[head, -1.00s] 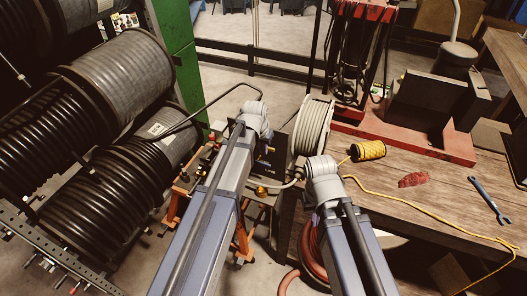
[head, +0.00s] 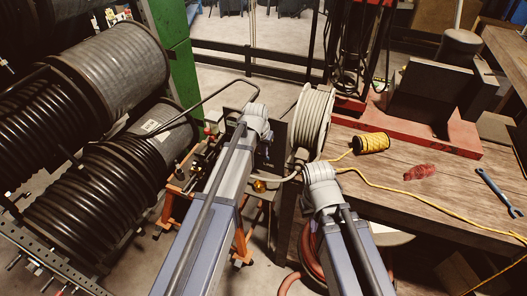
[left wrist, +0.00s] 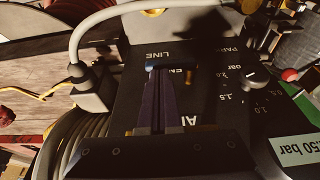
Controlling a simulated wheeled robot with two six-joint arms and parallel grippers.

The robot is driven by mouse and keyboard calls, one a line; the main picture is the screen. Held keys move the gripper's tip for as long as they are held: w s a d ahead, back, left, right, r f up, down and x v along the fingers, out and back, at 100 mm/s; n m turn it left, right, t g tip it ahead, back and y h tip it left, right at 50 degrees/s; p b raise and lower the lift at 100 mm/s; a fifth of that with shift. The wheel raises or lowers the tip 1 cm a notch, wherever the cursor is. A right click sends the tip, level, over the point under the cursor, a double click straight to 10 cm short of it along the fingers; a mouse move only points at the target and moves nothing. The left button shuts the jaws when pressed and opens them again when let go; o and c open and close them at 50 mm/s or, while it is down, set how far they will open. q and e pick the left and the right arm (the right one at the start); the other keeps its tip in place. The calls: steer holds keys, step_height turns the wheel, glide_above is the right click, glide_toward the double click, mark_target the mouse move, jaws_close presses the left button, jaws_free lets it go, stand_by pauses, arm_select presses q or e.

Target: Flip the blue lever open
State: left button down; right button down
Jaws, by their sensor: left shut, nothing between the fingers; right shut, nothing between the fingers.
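The blue lever (left wrist: 166,67) shows in the left wrist view as a short blue bar on a black panel (left wrist: 205,130), just under the printed word LINE. My left gripper (left wrist: 158,80) has its dark fingers together and empty, with the tips at the lever. I cannot tell whether they touch it. A small brass-coloured pin (left wrist: 182,83) is beside the tips. In the head view my left arm covers much of the black machine (head: 272,152), and my left gripper and the lever are hidden. My right forearm shows to its right, with its gripper hidden.
A dial knob (left wrist: 257,79) and a pressure label (left wrist: 296,148) are on the panel. A grey cable (left wrist: 80,40) arches beside my left gripper. A pale hose reel (head: 312,120) stands behind my arms. A wooden bench (head: 410,190) holds a yellow spool (head: 371,143) and a wrench (head: 498,192).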

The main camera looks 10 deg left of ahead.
arm_select(q)
steer(key=shift+f, duration=0.1)
steer(key=shift+s+d+f+b, duration=0.1)
steer(key=shift+d+f+b, duration=0.35)
steer(key=shift+f+b, duration=0.15)
steer(key=shift+r, duration=0.1)
steer(key=shift+r+p, duration=0.8)
